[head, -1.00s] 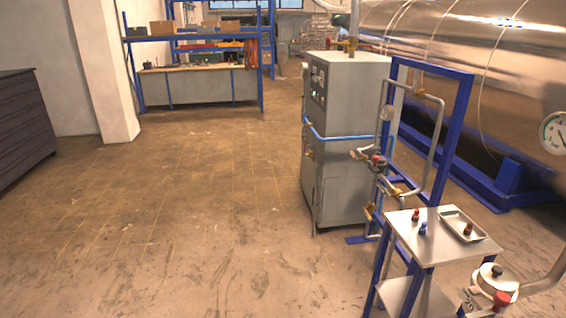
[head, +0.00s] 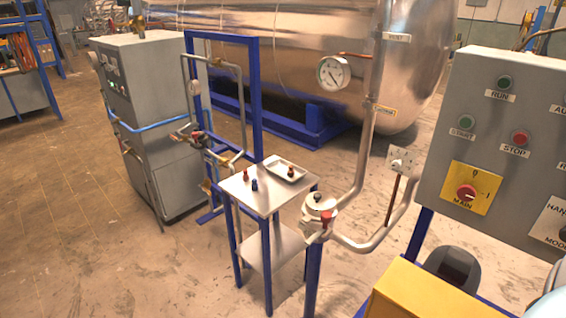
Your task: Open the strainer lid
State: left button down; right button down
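The strainer (head: 320,209) is a small round metal pot on a pipe at the right corner of a small table. Its lid (head: 319,199) sits on top with a dark knob and looks shut. A red handle or knob (head: 325,219) is on its front side. Neither of my grippers is in the head view.
The small steel table (head: 268,190) holds a tray (head: 285,170) and small red and blue pieces. A grey control panel (head: 510,150) and a yellow box (head: 425,295) stand at the right. A blue pipe frame (head: 254,100) and grey cabinet (head: 155,120) stand left. Floor at front left is clear.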

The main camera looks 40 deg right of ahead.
aim_at(316, 203)
jog(key=z, duration=2.5)
jog(key=i+j, duration=0.1)
jog(key=j, duration=0.25)
jog(key=i+j, duration=0.1)
jog(key=j, duration=0.2)
jog(key=i+j, duration=0.15)
jog(key=j, duration=0.2)
jog(key=z, duration=0.05)
